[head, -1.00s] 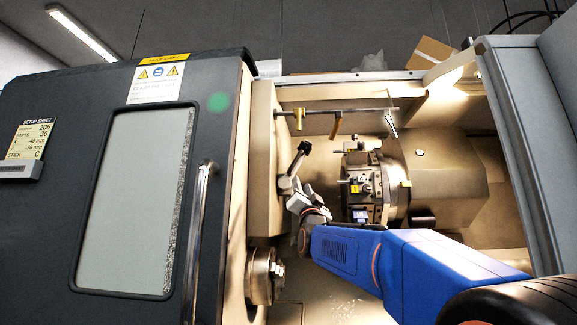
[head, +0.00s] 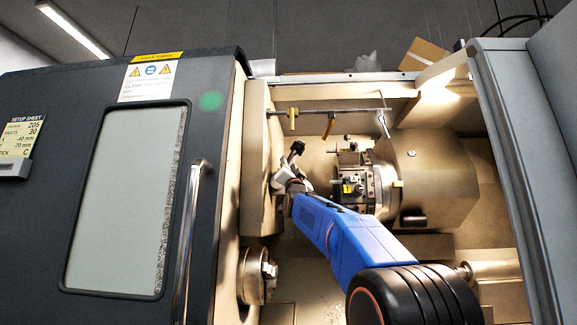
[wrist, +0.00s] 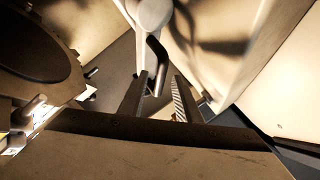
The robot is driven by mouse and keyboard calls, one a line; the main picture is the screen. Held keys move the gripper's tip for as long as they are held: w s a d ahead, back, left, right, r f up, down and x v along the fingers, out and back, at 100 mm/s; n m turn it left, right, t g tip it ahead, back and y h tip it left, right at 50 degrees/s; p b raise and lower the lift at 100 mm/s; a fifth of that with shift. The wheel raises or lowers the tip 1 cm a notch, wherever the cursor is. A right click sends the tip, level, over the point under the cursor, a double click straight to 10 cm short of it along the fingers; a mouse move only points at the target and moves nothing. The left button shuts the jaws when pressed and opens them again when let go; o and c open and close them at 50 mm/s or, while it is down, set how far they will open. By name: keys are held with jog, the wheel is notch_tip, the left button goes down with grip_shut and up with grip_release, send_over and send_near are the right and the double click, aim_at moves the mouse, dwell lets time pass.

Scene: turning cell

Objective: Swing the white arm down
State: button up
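The white arm (wrist: 150,12) shows at the top of the wrist view, with a dark bent rod (wrist: 157,62) hanging from it. The rod's lower end lies between the two fingers of my gripper (wrist: 160,88). The fingers stand apart, with a gap on the right; I cannot tell whether the left one touches the rod. In the head view my gripper (head: 277,181) is at the left wall inside the lathe, just below a dark block (head: 297,147) on a short lever. My gripper hides much of the arm there.
The tool turret (head: 352,178) stands close to the right of my gripper. The chuck (head: 256,275) is below left. The grey door (head: 210,100) with its long handle (head: 190,240) covers the left side. A bar with yellow levers (head: 330,110) crosses above.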

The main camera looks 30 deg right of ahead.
jog(key=shift+w+d+r, duration=0.15)
jog(key=shift+w+r, duration=0.2)
jog(key=shift+w, duration=0.05)
jog(key=shift+c, duration=0.7)
grip_shut()
jog(key=shift+d+f+m+h, duration=0.1)
jog(key=shift+f+m+h, duration=0.05)
jog(key=shift+m+h, duration=0.4)
notch_tip(320, 180, down, 7)
jog(key=s+d+m+g+h, duration=0.1)
jog(key=d+m+g+h, duration=0.1)
jog(key=m+g+h, duration=1)
jog(key=shift+s+m+g, duration=0.25)
jog(key=shift+m+g, duration=1.05)
jog(key=shift+m, duration=4.15)
jog(key=shift+f, duration=0.2)
